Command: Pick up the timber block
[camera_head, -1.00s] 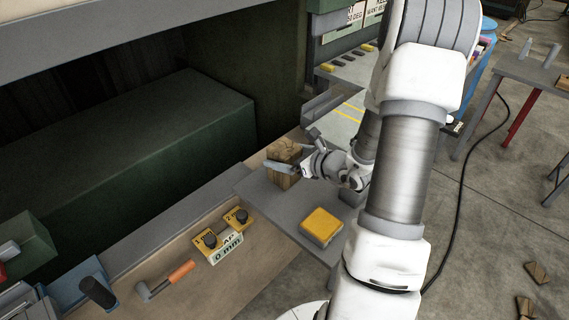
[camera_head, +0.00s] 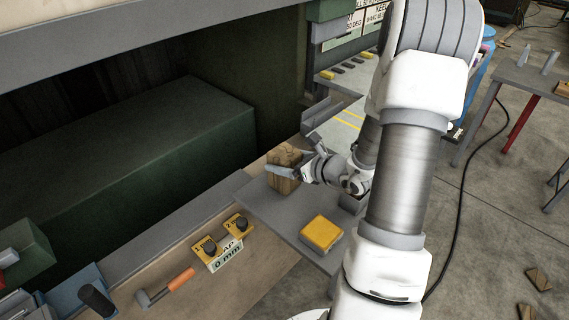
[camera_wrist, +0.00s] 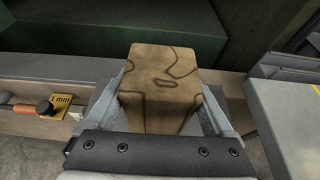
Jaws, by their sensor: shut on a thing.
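The timber block (camera_head: 284,180) is a brown wooden block with dark grain lines. In the head view it stands at the far end of a grey plate, partly covered by my gripper (camera_head: 296,170). In the wrist view the block (camera_wrist: 162,82) stands between my two fingers (camera_wrist: 165,108), one on each side. My gripper is shut on it. Its lower part is hidden in the wrist view, and I cannot tell whether its underside touches the plate.
The grey plate (camera_head: 285,212) carries a yellow block (camera_head: 321,233). A hammer with an orange handle (camera_head: 180,279) and two yellow gap gauges (camera_head: 205,247) lie on the bench to the left. A large dark green block (camera_head: 130,140) stands behind. A grey table edge (camera_wrist: 285,120) is close at right.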

